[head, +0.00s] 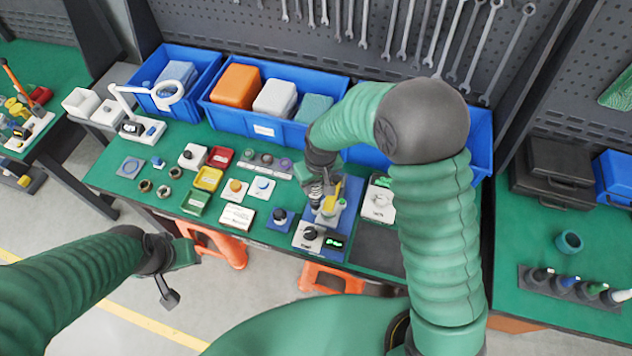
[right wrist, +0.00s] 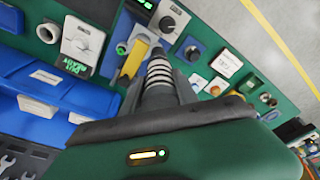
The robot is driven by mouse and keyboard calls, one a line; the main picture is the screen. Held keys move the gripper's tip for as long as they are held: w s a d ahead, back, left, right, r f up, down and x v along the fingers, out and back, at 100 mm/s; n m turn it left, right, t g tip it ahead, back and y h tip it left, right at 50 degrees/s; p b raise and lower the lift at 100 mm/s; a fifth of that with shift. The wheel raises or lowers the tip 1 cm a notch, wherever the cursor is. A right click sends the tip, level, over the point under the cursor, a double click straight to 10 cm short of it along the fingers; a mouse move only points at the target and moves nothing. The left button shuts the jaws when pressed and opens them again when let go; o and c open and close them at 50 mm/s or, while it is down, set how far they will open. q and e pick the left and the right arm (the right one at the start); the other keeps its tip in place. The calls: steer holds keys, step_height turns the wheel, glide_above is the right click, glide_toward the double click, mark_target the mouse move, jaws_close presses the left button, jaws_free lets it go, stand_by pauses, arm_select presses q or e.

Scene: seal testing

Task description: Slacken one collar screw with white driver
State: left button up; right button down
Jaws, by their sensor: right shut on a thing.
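My right gripper (head: 318,192) is over the blue-based test stand (head: 347,205) at the front of the bench. In the right wrist view its fingers (right wrist: 158,88) are shut on a grey ringed cylinder (right wrist: 159,72) with pale bands. A yellow part (right wrist: 134,58) of the stand is just beyond it. Whether the cylinder touches the stand is unclear. A white-ended tool (head: 620,296) sits in a dark rack (head: 535,288) on the right bench, beside black, blue and green ones. No collar screw can be made out. My left gripper (head: 178,262) hangs in front of the bench, away from everything; its fingers are unclear.
Blue bins (head: 288,128) line the back of the bench under hanging wrenches. Small trays, rings and boxes, including a green box (head: 195,202), crowd the bench left of the stand. A knob-and-display unit (head: 320,242) stands at its front. Orange stools (head: 332,277) are below.

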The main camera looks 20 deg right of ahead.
steer(key=shift+a, duration=0.25)
steer(key=shift+d+f+b, duration=0.15)
steer(key=shift+f+b, duration=0.15)
steer(key=shift+f, duration=0.15)
stand_by(0.4)
steer(key=shift+f, duration=0.1)
stand_by(0.9)
steer(key=shift+r, duration=0.2)
stand_by(4.8)
steer(key=shift+r+p, duration=0.25)
steer(key=shift+p, duration=0.15)
step_height(320, 180, up, 4)
steer(key=p, duration=0.3)
steer(key=shift+r+p, duration=0.25)
steer(key=shift+p, duration=0.05)
steer(key=shift+f, duration=0.1)
